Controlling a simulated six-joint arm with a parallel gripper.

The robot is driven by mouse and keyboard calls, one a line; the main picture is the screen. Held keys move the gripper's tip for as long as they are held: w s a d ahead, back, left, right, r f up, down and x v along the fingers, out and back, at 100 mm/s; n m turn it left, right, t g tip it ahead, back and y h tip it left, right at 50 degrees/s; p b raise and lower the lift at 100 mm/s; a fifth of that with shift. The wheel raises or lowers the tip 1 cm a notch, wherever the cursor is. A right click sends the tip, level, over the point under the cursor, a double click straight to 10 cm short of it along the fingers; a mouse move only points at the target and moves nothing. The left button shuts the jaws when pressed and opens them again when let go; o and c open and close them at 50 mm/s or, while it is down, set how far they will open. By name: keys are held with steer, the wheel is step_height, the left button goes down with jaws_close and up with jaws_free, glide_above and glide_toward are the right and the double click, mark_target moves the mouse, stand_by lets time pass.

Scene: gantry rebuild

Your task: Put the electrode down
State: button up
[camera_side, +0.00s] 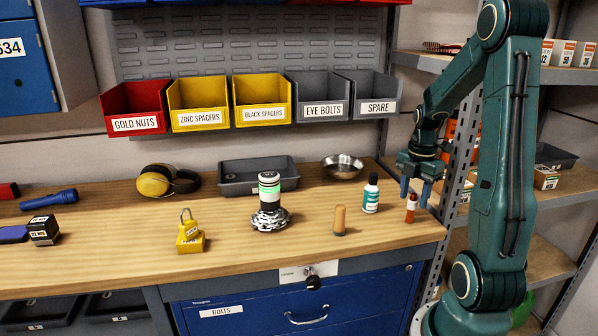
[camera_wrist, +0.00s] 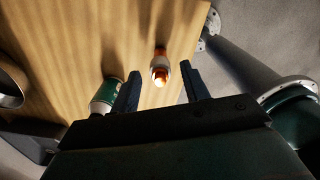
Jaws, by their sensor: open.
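A small orange-red cylinder with a white band (camera_side: 411,209), which looks like the electrode, stands upright on the wooden bench near its right end. My gripper (camera_side: 415,192) is open and points down just above it. In the wrist view the cylinder (camera_wrist: 160,68) shows between and slightly beyond the two dark fingers (camera_wrist: 160,76), with a gap on both sides. I see no contact between fingers and cylinder. Its bright top faces the camera.
A white-and-teal bottle (camera_side: 371,194) stands close by on the left; it shows beside the left finger in the wrist view (camera_wrist: 106,95). A tan cylinder (camera_side: 339,220), a metal bowl (camera_side: 342,167) and a grey tray (camera_side: 232,184) stand farther left. The bench edge is close on the right.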

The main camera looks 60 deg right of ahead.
steer(key=shift+r, duration=3.6)
steer(key=shift+a, duration=0.1)
steer(key=w+a+r+m+t+h, duration=0.1)
steer(key=w+a+r+m, duration=0.2)
steer(key=a, duration=0.5)
steer(key=w+a+r+m+t, duration=0.1)
steer(key=w+a+r+m, duration=0.15)
steer(key=a, duration=0.45)
steer(key=s+a+m+t, duration=0.1)
steer(key=s+a+m, duration=0.1)
steer(key=a+m, duration=0.2)
steer(key=s+a+m+t+y, duration=0.1)
steer(key=s+a+m+t, duration=0.1)
steer(key=a, duration=0.8)
steer(key=shift+s+a+r+m+t, duration=0.35)
steer(key=shift+s+m, duration=0.45)
steer(key=shift+m, duration=0.25)
